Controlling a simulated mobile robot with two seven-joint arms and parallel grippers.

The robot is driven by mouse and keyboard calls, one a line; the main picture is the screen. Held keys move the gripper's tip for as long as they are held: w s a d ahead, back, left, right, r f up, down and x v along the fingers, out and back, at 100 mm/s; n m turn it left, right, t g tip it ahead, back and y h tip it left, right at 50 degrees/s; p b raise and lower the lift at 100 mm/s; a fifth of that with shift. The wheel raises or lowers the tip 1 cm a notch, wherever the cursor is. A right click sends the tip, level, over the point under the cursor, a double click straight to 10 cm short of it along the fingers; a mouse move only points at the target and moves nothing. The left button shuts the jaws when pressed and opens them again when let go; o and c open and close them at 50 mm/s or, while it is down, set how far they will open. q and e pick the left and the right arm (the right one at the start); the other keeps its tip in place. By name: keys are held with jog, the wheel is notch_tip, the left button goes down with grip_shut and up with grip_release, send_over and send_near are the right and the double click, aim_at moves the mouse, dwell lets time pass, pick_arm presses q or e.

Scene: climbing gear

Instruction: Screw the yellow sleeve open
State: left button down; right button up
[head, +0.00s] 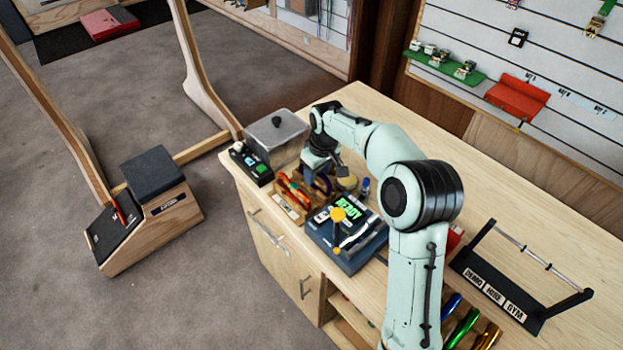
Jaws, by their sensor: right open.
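My right arm reaches in from the lower right over the wooden counter (520,205). Its gripper (325,172) points down and is open, close above a wooden tray (291,208) of climbing gear. A purple curved piece (322,186), perhaps a carabiner, shows just under the fingers; I cannot tell if they touch it. A dark blue device (345,256) with a green "READY" display stands in front, with a yellow round knob (338,215) on it. I cannot make out which part is the yellow sleeve; it is too small or hidden by my gripper. My left gripper is out of view.
A clear lidded bin (277,135) and a black box with lit buttons (251,164) stand at the counter's left end. Orange-handled gear (293,190) lies in the tray. A black rack (520,280) stands at the right. The counter behind my arm is mostly clear.

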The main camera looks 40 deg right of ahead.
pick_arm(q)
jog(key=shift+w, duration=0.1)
pick_arm(e)
jog(key=shift+w, duration=0.1)
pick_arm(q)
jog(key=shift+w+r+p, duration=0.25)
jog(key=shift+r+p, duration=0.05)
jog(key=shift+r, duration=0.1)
pick_arm(e)
jog(key=shift+d, duration=0.65)
jog(key=shift+r, duration=0.15)
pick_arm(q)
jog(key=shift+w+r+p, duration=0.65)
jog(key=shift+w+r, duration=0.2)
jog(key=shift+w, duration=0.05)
pick_arm(e)
jog(key=shift+r, duration=1.3)
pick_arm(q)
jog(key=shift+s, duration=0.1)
pick_arm(e)
jog(key=shift+a, duration=0.1)
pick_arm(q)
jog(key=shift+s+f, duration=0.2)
pick_arm(e)
jog(key=shift+a, duration=0.55)
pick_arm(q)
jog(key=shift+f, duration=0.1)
pick_arm(e)
jog(key=shift+f, duration=0.15)
